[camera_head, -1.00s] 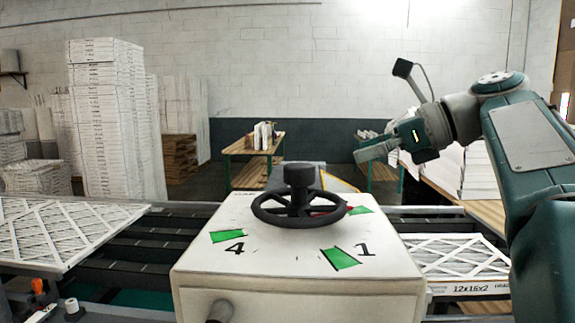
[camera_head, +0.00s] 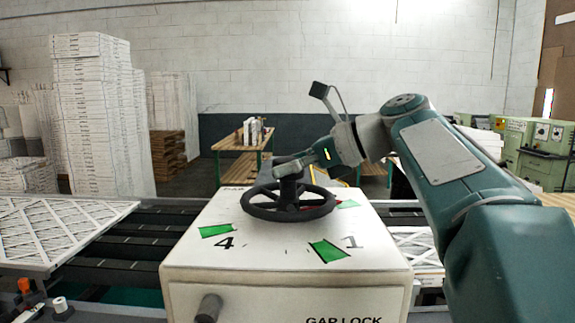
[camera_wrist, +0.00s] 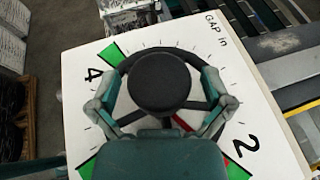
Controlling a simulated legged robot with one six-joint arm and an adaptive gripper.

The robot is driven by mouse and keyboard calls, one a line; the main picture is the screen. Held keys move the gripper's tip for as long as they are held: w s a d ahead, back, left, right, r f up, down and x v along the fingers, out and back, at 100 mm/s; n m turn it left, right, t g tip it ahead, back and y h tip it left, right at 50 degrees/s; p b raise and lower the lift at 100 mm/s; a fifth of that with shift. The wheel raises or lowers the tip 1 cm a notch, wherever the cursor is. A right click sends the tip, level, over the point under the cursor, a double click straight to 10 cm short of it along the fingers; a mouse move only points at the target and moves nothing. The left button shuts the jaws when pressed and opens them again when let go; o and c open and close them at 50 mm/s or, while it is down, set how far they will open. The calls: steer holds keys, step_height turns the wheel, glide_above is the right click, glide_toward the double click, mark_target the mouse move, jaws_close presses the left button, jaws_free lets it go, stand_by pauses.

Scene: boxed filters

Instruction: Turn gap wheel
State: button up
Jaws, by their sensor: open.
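The black gap wheel (camera_head: 288,203) lies flat on top of a white box (camera_head: 285,285), with a round black knob (camera_wrist: 160,80) at its centre. The box top has a dial with numbers and green marks; a red pointer (camera_wrist: 182,124) shows beneath the wheel. In the wrist view my gripper (camera_wrist: 160,100) is open, its two fingers on either side of the knob and over the wheel's rim. I cannot tell whether the fingers touch the knob. In the head view my gripper (camera_head: 290,167) is at the knob, which partly hides it.
A filter panel (camera_head: 50,232) lies on the conveyor at left, and another (camera_head: 420,245) is partly hidden at right. A handle (camera_head: 208,308) sticks out of the box front. Tall white stacks (camera_head: 95,110) and a wooden table (camera_head: 240,145) stand behind.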

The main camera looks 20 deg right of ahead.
steer(key=c, duration=1.3)
steer(key=shift+o, duration=0.2)
steer(key=shift+m+t+h, duration=0.3)
steer(key=shift+m, duration=0.1)
steer(key=o, duration=1.3)
steer(key=shift+c, duration=0.2)
steer(key=v, duration=1.2)
